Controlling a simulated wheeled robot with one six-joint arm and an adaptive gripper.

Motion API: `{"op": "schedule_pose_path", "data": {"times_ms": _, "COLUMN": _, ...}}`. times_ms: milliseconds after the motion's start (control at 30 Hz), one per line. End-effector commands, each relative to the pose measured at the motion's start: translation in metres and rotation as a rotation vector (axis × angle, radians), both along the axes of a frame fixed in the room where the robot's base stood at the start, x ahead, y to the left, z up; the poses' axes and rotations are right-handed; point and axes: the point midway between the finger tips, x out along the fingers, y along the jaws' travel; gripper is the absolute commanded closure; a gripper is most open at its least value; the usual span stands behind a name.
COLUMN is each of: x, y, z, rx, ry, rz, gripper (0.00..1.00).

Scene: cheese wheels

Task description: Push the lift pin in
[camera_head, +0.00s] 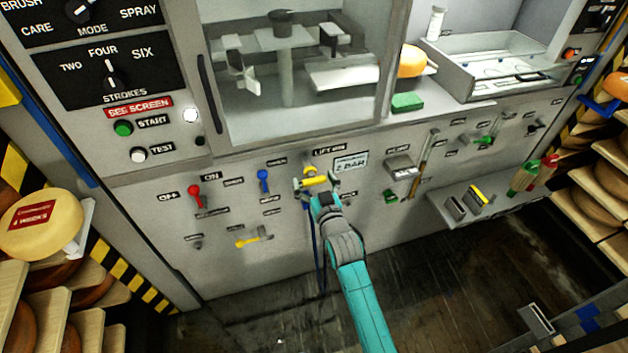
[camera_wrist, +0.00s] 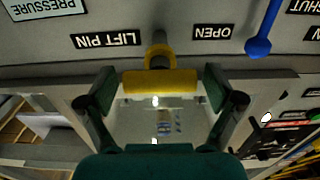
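The lift pin is a yellow handle (camera_head: 315,181) on the grey machine front, below the "LIFT PIN" label. In the wrist view, which is upside down, its yellow loop and bar (camera_wrist: 160,82) sit at the end of a short grey rod. My gripper (camera_head: 317,185) is at the handle, with one finger to each side of it. In the wrist view the gripper's fingers (camera_wrist: 160,90) stand apart, with the bar between the pads and a narrow gap at each end. I cannot tell whether the palm touches it.
A blue lever (camera_head: 263,180) and a red lever (camera_head: 195,196) are to the left; the blue lever also shows in the wrist view (camera_wrist: 262,42). A yellow lever (camera_head: 250,240) is lower left. A pressure plate (camera_head: 350,163) is just right. Cheese shelves flank the machine.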

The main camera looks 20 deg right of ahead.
Motion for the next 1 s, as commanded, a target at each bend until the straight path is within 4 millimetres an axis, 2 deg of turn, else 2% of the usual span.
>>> {"op": "schedule_pose_path", "data": {"times_ms": 33, "x": 0.0, "y": 0.0, "z": 0.0, "rx": 0.0, "ry": 0.0, "rz": 0.0, "gripper": 0.23}}
{"op": "schedule_pose_path", "data": {"times_ms": 300, "x": 0.0, "y": 0.0, "z": 0.0, "rx": 0.0, "ry": 0.0, "rz": 0.0, "gripper": 0.91}}
{"op": "schedule_pose_path", "data": {"times_ms": 333, "x": 0.0, "y": 0.0, "z": 0.0, "rx": 0.0, "ry": 0.0, "rz": 0.0, "gripper": 0.97}}
{"op": "schedule_pose_path", "data": {"times_ms": 467, "x": 0.004, "y": 0.0, "z": 0.0, "rx": 0.0, "ry": -0.001, "rz": 0.0, "gripper": 0.97}}
{"op": "schedule_pose_path", "data": {"times_ms": 800, "x": 0.054, "y": 0.0, "z": 0.0, "rx": 0.0, "ry": 0.0, "rz": 0.0, "gripper": 0.97}}
{"op": "schedule_pose_path", "data": {"times_ms": 1000, "x": 0.064, "y": 0.0, "z": 0.0, "rx": 0.0, "ry": 0.001, "rz": 0.0, "gripper": 0.97}}
